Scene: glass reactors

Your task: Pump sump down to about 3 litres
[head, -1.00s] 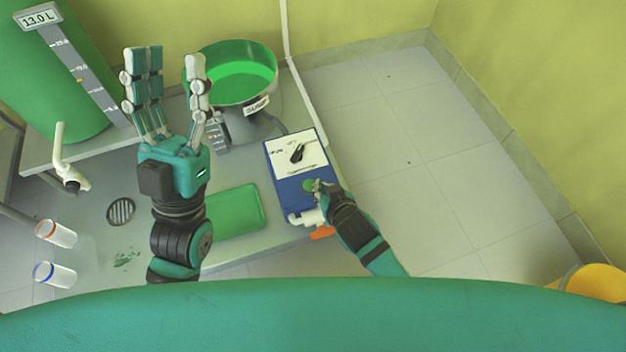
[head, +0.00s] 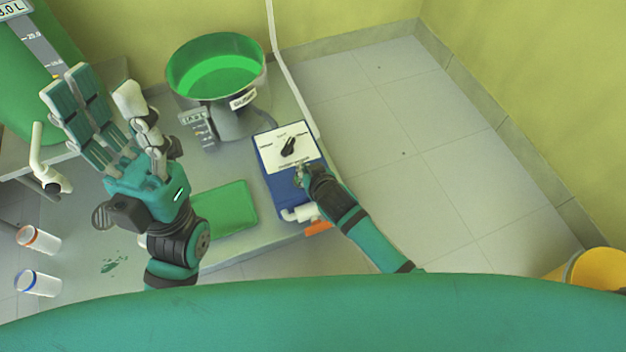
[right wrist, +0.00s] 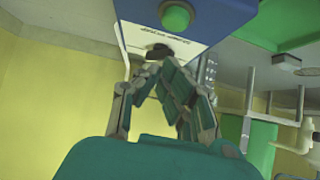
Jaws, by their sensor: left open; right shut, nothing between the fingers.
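The sump (head: 214,82) is a round vessel holding bright green liquid, labelled "SUMP", at the back of the bench. The blue control box (head: 275,182) has a white panel with a black knob (head: 289,147). In the right wrist view, a green button (right wrist: 175,15) and the knob (right wrist: 160,50) show. My right gripper (head: 304,171) is shut and empty over the box, below the knob; I cannot tell if it touches. My left gripper (head: 100,88) is open and empty, raised over the bench's left.
A large green tank (head: 22,75) with a scale and partly cut-off display stands at left. A white tap (head: 42,165), two clear cups, red-rimmed (head: 38,240) and blue-rimmed (head: 38,284), and a green tray (head: 225,208) are nearby. The tiled floor at right is clear beyond a yellow bucket (head: 597,275).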

